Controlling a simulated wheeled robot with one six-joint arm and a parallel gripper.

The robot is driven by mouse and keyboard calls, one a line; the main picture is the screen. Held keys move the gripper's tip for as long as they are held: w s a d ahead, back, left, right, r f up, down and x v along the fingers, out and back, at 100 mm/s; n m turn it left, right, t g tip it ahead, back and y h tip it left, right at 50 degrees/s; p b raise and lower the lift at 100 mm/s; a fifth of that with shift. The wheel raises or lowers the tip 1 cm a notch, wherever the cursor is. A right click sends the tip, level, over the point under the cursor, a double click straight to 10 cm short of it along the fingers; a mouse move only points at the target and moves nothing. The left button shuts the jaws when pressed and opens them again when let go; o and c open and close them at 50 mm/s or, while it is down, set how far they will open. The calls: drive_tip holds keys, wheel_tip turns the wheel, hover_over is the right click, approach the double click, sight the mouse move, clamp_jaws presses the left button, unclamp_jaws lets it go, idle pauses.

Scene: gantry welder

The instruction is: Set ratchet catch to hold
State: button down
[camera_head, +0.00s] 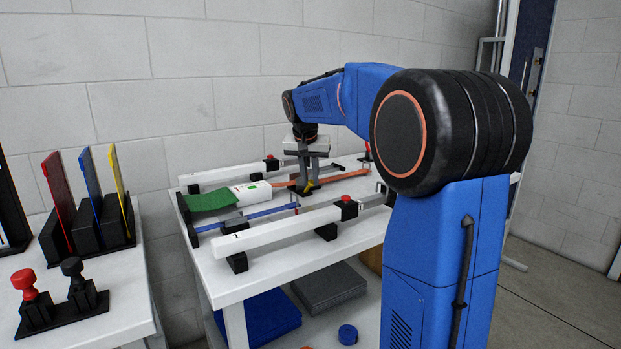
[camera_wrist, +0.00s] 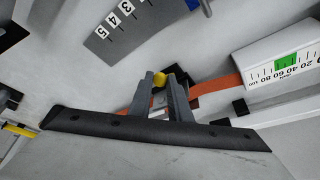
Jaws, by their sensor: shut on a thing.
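My gripper (camera_head: 309,182) points down over the white table, and its two grey fingers also show in the wrist view (camera_wrist: 165,82). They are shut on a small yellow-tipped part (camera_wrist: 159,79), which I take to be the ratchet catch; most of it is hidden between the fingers. In the head view the yellow part (camera_head: 309,186) shows low at the fingertips. An orange strap or bar (camera_wrist: 222,84) runs behind the fingers. Which position the catch is in cannot be told.
A white gauge box (camera_wrist: 285,66) with a green band stands beside the orange strip. A grey plate (camera_wrist: 125,25) bears numbers. A left-hand bench holds coloured panels (camera_head: 90,185).

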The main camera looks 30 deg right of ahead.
drive_tip(key=shift+w, duration=0.1)
drive_tip(key=w+g, duration=0.1)
drive_tip(key=g, duration=0.1)
drive_tip(key=w+r+g, duration=0.1)
drive_tip(key=w+g, duration=0.1)
drive_tip(key=shift+r+n, duration=0.1)
drive_tip(key=shift+n, duration=0.2)
drive_tip(key=shift+w+g, duration=1.2)
drive_tip(key=shift+g, duration=0.6)
drive_tip(key=shift+n, duration=0.3)
drive_tip(key=c, duration=1.6)
unclamp_jaws()
drive_tip(key=shift+c, duration=0.2)
drive_tip(key=shift+s+a+r, duration=0.1)
